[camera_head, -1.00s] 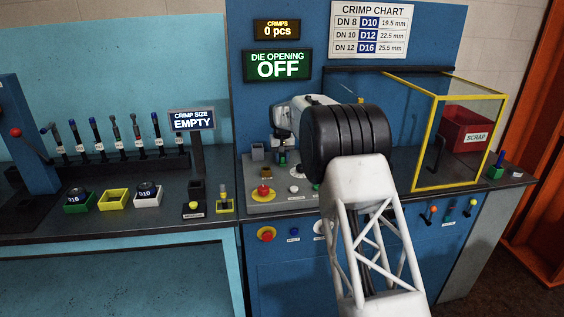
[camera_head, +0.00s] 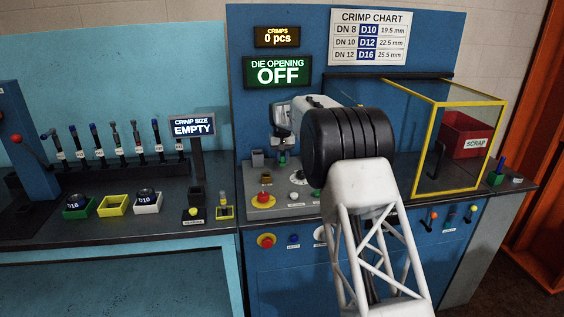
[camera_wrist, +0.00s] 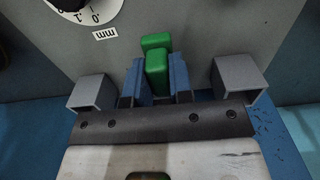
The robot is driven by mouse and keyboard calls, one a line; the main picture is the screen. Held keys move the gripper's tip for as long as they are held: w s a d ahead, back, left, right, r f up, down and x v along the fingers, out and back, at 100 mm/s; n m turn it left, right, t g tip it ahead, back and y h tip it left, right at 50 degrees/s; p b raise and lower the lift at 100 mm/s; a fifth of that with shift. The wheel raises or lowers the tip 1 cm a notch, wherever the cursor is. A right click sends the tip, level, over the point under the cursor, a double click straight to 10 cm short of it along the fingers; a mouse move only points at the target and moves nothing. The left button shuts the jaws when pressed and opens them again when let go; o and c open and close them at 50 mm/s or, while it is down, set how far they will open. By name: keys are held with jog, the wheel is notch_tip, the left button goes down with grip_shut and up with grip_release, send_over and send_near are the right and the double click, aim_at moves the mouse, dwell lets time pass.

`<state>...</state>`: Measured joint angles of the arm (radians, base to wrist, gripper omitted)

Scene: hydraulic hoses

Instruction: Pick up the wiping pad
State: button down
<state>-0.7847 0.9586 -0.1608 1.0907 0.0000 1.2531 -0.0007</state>
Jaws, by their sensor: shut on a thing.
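The wiping pad appears to be the green block (camera_wrist: 157,66) in the wrist view, standing between the blue fingers of my gripper (camera_wrist: 160,80). The fingers are closed against its two sides. A second green part shows just beyond it; I cannot tell whether it belongs to the same pad. In the head view the white hand reaches down to the machine's grey panel, and a small patch of green (camera_head: 281,159) shows below it. My arm's black joint hides part of that area.
Two grey open boxes flank the fingers, one left (camera_wrist: 92,92) and one right (camera_wrist: 238,76). A white dial (camera_wrist: 85,8) lies beyond. A red emergency button (camera_head: 264,197) is on the panel. The yellow-framed guard (camera_head: 436,150) and red scrap bin (camera_head: 465,134) stand to the right.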

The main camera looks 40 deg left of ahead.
jog(key=shift+s+d+r, duration=0.3)
jog(key=shift+s+d, duration=1.55)
jog(key=shift+s, duration=0.05)
jog(key=shift+s+d+r, duration=0.25)
jog(key=shift+s+d, duration=1.6)
jog(key=shift+s, duration=0.05)
jog(key=shift+s+d+r, duration=0.3)
jog(key=shift+s+d, duration=1.55)
jog(key=shift+s, duration=0.05)
jog(key=c, duration=1.6)
grip_release()
jog(key=shift+d, duration=0.1)
jog(key=shift+c, duration=1.2)
